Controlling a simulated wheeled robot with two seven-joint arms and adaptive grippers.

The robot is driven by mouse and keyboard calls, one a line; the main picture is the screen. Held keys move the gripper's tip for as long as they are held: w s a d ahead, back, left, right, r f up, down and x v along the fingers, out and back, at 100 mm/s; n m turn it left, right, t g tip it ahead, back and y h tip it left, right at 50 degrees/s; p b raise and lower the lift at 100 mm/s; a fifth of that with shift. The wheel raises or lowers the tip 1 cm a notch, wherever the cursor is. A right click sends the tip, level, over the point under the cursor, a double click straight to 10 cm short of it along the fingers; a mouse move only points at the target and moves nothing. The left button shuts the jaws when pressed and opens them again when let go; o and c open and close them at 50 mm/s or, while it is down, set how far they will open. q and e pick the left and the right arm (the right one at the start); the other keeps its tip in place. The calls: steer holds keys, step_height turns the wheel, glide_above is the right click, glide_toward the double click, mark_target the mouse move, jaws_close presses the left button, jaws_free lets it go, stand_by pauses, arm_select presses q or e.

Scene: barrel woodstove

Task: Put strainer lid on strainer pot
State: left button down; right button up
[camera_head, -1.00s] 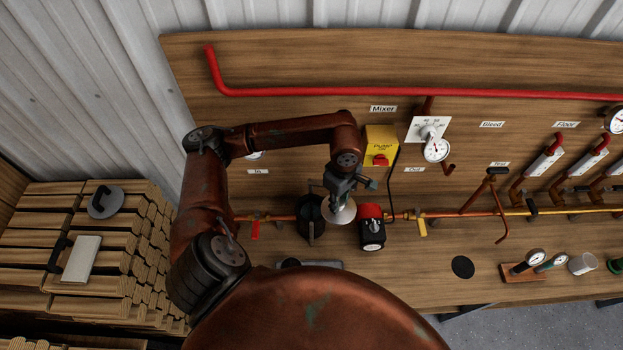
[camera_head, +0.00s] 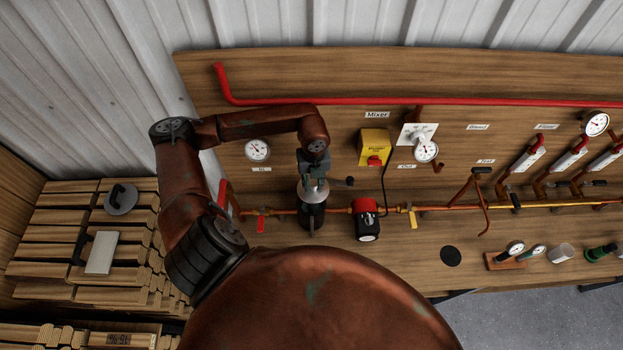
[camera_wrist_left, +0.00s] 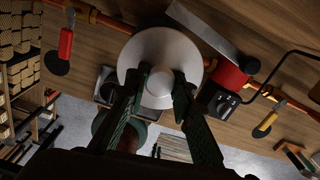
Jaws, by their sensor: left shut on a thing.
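The strainer lid is a pale round disc (camera_head: 309,194) with a knob. My left gripper (camera_head: 313,178) is shut on the knob, which shows between its fingers in the wrist view (camera_wrist_left: 158,82). The strainer pot (camera_head: 311,218) is a dark cylinder on the pipe line. In the head view the lid overlaps the top of the pot; whether they touch cannot be told. In the wrist view the broad lid (camera_wrist_left: 160,52) hides the pot. My right gripper is in neither view.
A red and black pump (camera_head: 365,218) stands just right of the pot. A red-handled valve (camera_head: 260,225) is to its left, and a yellow-handled valve (camera_head: 412,216) lies farther right. A yellow pump switch box (camera_head: 375,147) is on the wooden board behind.

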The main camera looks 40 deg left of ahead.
arm_select(q)
steer(key=shift+s+a+r+n, duration=0.15)
steer(key=shift+a+n, duration=0.15)
steer(key=shift+n, duration=0.5)
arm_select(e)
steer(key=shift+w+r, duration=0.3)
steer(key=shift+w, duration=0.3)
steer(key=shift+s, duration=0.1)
